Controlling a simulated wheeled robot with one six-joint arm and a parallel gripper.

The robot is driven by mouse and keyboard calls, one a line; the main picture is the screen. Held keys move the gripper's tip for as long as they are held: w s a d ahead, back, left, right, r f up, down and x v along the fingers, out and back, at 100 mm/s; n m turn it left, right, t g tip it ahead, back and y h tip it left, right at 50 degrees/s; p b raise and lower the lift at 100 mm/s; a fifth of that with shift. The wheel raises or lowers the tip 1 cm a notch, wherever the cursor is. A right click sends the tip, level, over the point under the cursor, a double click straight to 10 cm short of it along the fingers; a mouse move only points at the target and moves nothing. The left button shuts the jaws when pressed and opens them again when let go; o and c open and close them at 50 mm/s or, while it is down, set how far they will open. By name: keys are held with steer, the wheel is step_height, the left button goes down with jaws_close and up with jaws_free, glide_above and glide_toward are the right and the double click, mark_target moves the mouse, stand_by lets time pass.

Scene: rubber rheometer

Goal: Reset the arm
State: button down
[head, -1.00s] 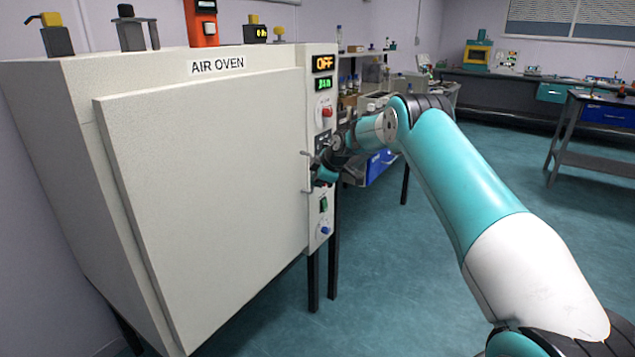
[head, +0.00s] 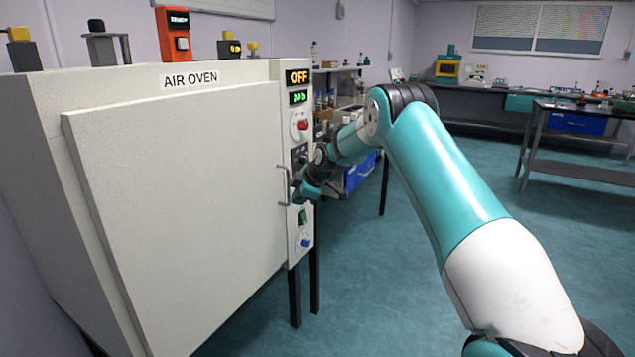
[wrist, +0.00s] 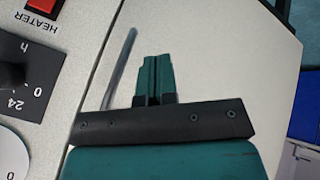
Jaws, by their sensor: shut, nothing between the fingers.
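My teal and white arm reaches from the lower right toward the front of the air oven (head: 180,190) in the head view. My gripper (head: 300,192) is at the oven's right edge, close to the metal door handle (head: 284,186). In the wrist view my gripper (wrist: 153,62) has its two teal fingers together with nothing between them. The handle (wrist: 120,65) shows just left of the fingers there. I cannot tell whether they touch. The oven door is closed.
The oven's control panel (head: 299,130) has a display reading OFF, knobs and a red switch (wrist: 42,6). A dark bench (head: 590,112) stands at the right back. Small devices, one orange (head: 173,34), sit on the oven. The floor (head: 400,260) is clear.

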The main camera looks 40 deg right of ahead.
steer(key=d+v, duration=0.2)
steer(key=v, duration=0.7)
steer(key=s+a+r+m+g+y+p, duration=0.1)
steer(key=s+a+r+p, duration=0.1)
steer(key=s+a+r, duration=0.5)
steer(key=s+a+r+m+g+p, duration=0.1)
steer(key=s+a+r+p, duration=0.1)
steer(key=s+a, duration=0.5)
steer(key=s+a+r+m+g+y+p, duration=0.1)
steer(key=s+a+r, duration=0.35)
steer(key=a, duration=0.55)
steer(key=s+a+r+m+g+p, duration=0.1)
steer(key=s+a+p, duration=0.1)
steer(key=s, duration=1)
steer(key=s+a+r+m+g+p, duration=0.1)
steer(key=s+a, duration=0.4)
steer(key=s, duration=0.7)
steer(key=shift+a+g+p, duration=0.3)
steer(key=shift+g+p, duration=0.2)
steer(key=shift+g, duration=0.3)
steer(key=shift+r, duration=0.1)
